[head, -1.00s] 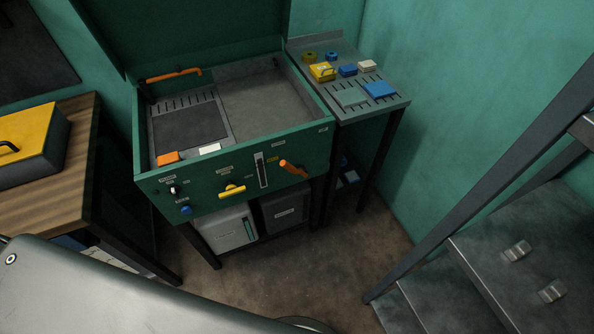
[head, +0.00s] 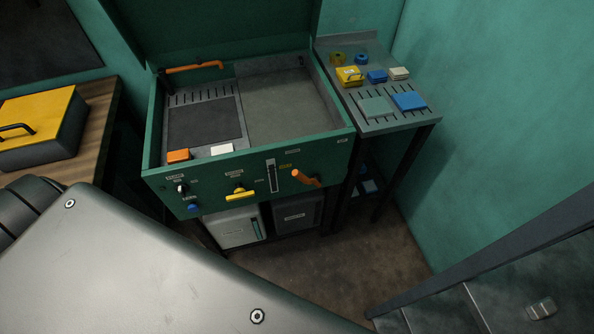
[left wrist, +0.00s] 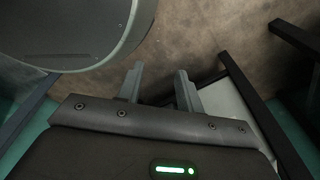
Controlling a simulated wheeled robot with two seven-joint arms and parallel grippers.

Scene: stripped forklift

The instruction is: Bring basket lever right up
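The green fryer-like machine (head: 225,185) stands in the middle of the head view with its lid up. An orange lever (head: 306,178) sticks out of the right of its front panel, beside a vertical slot (head: 271,176), slanting down to the right. Another orange-handled lever (head: 195,68) lies at the back left inside the basin. I cannot tell from labels which is the basket lever. My left gripper (left wrist: 157,82) shows in the left wrist view, fingers apart, nothing between them, above the floor. It is away from the levers. My right gripper is in no view.
A side shelf (head: 385,122) with small coloured blocks adjoins the machine's right. A wooden table (head: 98,120) bearing a yellow-topped box (head: 35,115) is at left. Dark metal steps (head: 500,300) stand at lower right. Bare floor (head: 350,265) lies before the machine.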

